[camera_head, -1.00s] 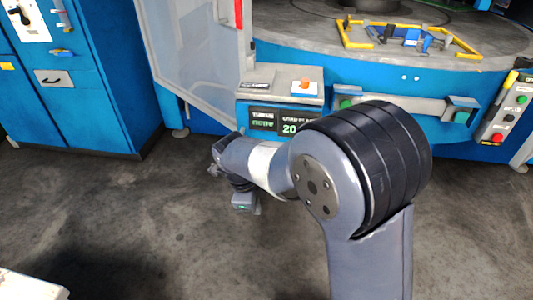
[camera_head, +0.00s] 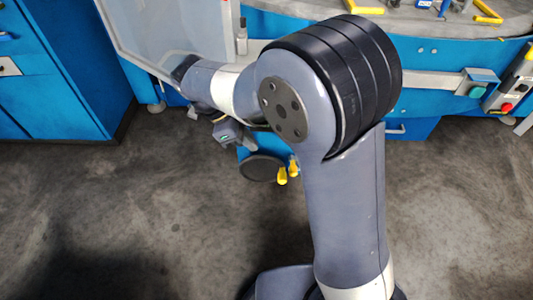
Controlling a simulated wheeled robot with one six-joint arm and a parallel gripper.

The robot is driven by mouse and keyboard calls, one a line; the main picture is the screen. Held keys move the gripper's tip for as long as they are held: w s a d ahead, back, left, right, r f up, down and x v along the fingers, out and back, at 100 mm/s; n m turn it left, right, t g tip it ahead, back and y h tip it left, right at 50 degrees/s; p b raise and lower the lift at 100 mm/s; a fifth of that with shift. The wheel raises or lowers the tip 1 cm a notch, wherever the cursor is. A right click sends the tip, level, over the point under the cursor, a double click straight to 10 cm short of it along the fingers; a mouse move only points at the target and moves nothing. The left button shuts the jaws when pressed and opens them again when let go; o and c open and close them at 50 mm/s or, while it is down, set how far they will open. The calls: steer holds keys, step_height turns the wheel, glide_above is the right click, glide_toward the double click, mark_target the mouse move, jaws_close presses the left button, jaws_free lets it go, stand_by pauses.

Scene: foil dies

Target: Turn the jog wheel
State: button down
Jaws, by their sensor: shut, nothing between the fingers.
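A dark round disc (camera_head: 262,168), which looks like the jog wheel, is low on the front of the blue machine, just left of my upright arm link. Yellow pieces (camera_head: 283,175) show at its right side; I cannot tell whether they belong to it. My gripper (camera_head: 249,143) is just above and left of the disc, under my forearm, and appears shut and empty. I cannot tell whether it touches the disc. My arm hides part of the machine front around the disc.
The blue machine's round table (camera_head: 420,20) is at the top right, with yellow pieces on it. A control box with a red button (camera_head: 507,107) is at the right edge. A blue cabinet (camera_head: 60,80) and clear guard panel (camera_head: 165,30) stand left. The grey floor (camera_head: 130,210) is open.

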mark_target(280, 176)
steer(key=b+x, duration=0.1)
steer(key=x, duration=1.3)
